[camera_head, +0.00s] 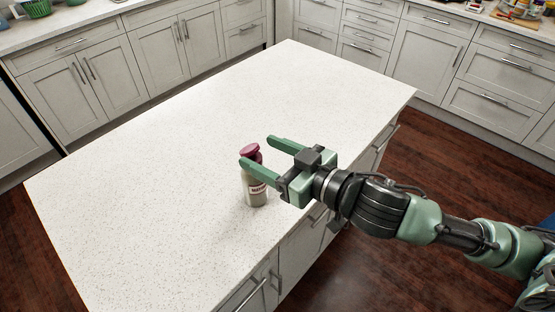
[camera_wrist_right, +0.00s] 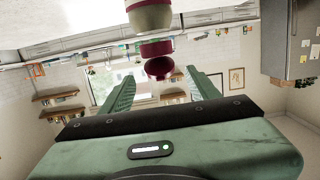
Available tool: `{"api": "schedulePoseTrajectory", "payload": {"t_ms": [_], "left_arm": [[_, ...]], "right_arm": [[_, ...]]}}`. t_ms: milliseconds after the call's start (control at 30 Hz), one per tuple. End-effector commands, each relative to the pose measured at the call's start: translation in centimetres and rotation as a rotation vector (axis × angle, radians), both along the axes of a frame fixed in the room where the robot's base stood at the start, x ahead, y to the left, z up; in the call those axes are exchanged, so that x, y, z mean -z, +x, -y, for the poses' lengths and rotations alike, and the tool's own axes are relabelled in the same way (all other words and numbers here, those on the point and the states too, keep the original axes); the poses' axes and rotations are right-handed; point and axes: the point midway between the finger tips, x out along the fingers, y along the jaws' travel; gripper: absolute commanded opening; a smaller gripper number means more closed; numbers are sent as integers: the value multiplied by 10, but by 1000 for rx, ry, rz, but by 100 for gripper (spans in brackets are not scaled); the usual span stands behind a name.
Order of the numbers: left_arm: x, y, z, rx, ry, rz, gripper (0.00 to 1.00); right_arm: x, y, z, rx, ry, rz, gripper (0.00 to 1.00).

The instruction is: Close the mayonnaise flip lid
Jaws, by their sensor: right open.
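The mayonnaise bottle (camera_head: 256,190) stands upright on the white countertop near its front edge, with a pale body and a label. Its dark red flip lid (camera_head: 250,149) stands raised and tilted above the cap. In the right wrist view, which looks upside down, the pale bottle body (camera_wrist_right: 149,17) is at the top, and the open lid (camera_wrist_right: 160,68) shows beyond the cap. My right gripper (camera_head: 257,150) is open at lid height, its green fingers spread. One finger passes in front of the bottle's top and hides part of it. Contact cannot be told. My left gripper is not in view.
The island countertop (camera_head: 150,180) is otherwise bare, with wide free room left of and behind the bottle. Drawers with handles line the island's side below my right arm. Grey cabinets (camera_head: 110,75) stand along the back, and a green basket (camera_head: 37,8) sits on the far counter.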

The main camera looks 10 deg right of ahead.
Motion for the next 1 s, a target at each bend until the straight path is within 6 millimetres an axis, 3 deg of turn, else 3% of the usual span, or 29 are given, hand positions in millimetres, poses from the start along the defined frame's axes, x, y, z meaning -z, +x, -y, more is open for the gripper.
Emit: {"api": "schedulePoseTrajectory", "payload": {"t_ms": [133,200,400,1000], "left_arm": [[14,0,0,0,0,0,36],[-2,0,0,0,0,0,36],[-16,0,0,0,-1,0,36],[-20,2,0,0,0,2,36]], "right_arm": [[1,-27,20,-1,-7,-4,61],[-8,-31,24,3,-1,-8,61],[-10,-41,32,2,2,-7,61],[-10,-39,35,8,4,7,59]]}}
